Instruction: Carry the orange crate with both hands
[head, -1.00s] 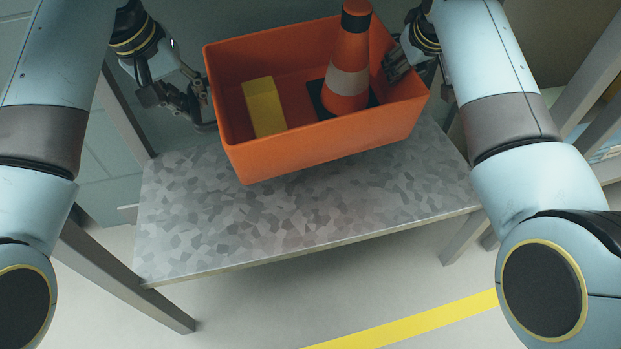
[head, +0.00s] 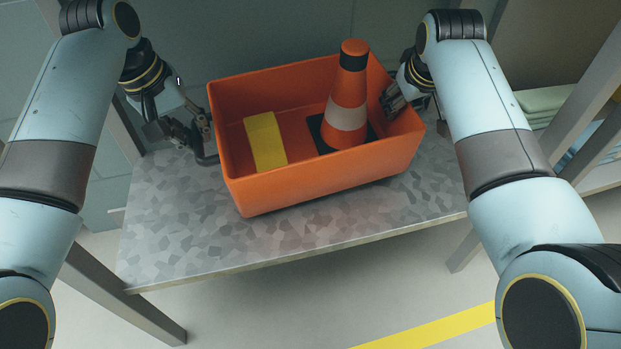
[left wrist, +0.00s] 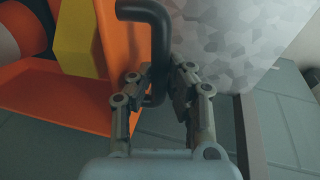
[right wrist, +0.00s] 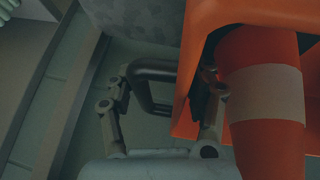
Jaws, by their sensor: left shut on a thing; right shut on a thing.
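My left gripper (head: 203,138) is shut on the dark handle (left wrist: 158,35) at the crate's left end. My right gripper (head: 392,98) is at the right end, shut on the other dark handle (right wrist: 150,68); its far finger is inside the crate wall, beside the cone.
The grey table (head: 180,235) has bare surface to the left and in front of the crate. Grey posts (head: 125,285) stand at both sides. Pale folded items (head: 545,100) lie on a shelf at the right. A yellow floor stripe (head: 430,328) runs in front.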

